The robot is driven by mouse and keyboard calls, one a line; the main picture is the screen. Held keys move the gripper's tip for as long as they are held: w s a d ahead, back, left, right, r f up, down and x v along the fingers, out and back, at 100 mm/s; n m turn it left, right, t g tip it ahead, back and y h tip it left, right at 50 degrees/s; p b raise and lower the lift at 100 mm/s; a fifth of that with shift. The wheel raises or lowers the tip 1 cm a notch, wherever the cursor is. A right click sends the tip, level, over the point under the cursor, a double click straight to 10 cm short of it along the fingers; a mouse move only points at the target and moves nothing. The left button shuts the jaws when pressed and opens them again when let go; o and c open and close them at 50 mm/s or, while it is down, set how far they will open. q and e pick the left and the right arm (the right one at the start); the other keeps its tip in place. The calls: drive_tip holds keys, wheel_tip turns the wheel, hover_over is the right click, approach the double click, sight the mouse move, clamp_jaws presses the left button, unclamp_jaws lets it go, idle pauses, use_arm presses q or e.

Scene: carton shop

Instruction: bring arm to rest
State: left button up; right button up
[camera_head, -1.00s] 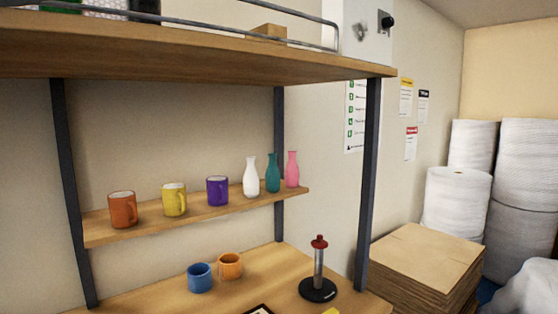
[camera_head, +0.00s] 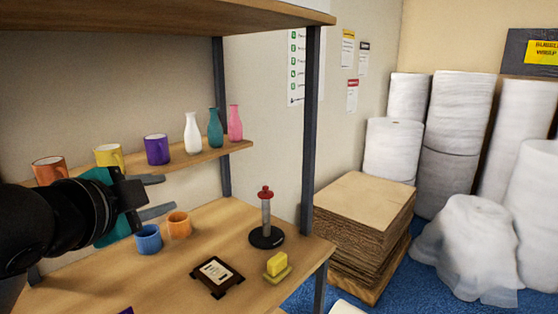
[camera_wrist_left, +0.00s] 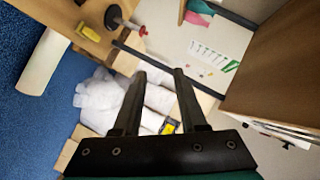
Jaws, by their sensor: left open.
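My left gripper (camera_head: 158,195) comes in from the left in the head view. It is open and empty, its two fingers pointing right, in front of the shelf unit. In the left wrist view its fingers (camera_wrist_left: 160,90) stand apart with nothing between them. Behind it in the head view are an orange mug (camera_head: 49,170), a yellow mug (camera_head: 108,156) and a purple mug (camera_head: 157,149) on the middle shelf (camera_head: 190,161). A blue mug (camera_head: 148,240) and a small orange mug (camera_head: 178,225) stand on the worktop below. My right gripper does not show.
White, teal and pink vases (camera_head: 193,133) stand on the shelf. A red-topped stand (camera_head: 266,225), a framed plaque (camera_head: 217,275) and a yellow sponge-like block (camera_head: 277,264) are on the worktop (camera_head: 200,255). Stacked cardboard (camera_head: 365,225) and wrap rolls (camera_head: 455,110) stand to the right.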

use_arm(q)
drive_tip(key=s+d+f+n+g, duration=0.1)
drive_tip(key=s+f+n+g, duration=0.25)
drive_tip(key=f, duration=0.85)
drive_tip(key=s+d+f+n+g, duration=0.1)
drive_tip(key=s+f+n+g, duration=0.2)
drive_tip(key=f, duration=0.9)
drive_tip(key=s+f+n+g+y, duration=0.2)
drive_tip(key=s+f+n+g, duration=0.3)
drive_tip(key=s+f, duration=1.1)
wheel_tip(320, 180, down, 22)
drive_tip(key=s+b, duration=0.2)
drive_tip(key=b, duration=0.2)
drive_tip(key=s+a+f+g+b, duration=0.1)
drive_tip(key=s+f+b, duration=0.3)
drive_tip(key=s+f, duration=1.2)
wheel_tip(320, 180, down, 3)
drive_tip(key=shift+s+a+f, duration=0.15)
drive_tip(key=shift+s+a, duration=0.05)
drive_tip(key=shift+a, duration=0.65)
